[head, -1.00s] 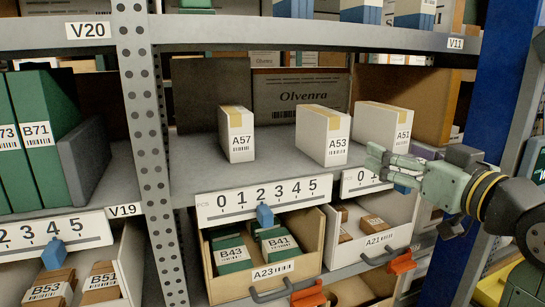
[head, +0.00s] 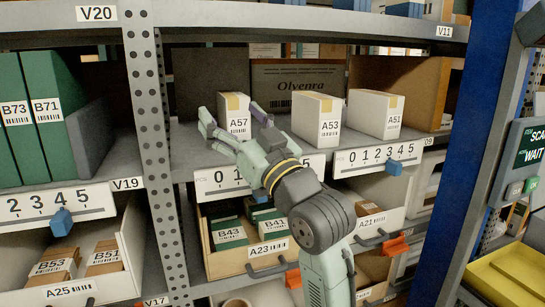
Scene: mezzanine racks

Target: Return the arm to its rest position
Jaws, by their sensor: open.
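My gripper (head: 232,120) is at the middle shelf in the head view, in front of the white box A57 (head: 235,108). Its fingers are spread apart, one on each side of the box's lower part as seen from here. I cannot tell whether they touch it. Box A57 stands upright on the shelf. My arm crosses the picture from the lower right and hides part of the number scale (head: 365,158) and part of the shelf's front edge.
White boxes A53 (head: 317,118) and A51 (head: 376,113) stand to the right. Below are bins A23 (head: 268,248) and A21 (head: 378,236). A perforated post (head: 146,110) is left, a blue upright (head: 440,170) right. A screen (head: 532,148) and a yellow tray (head: 500,275) are far right.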

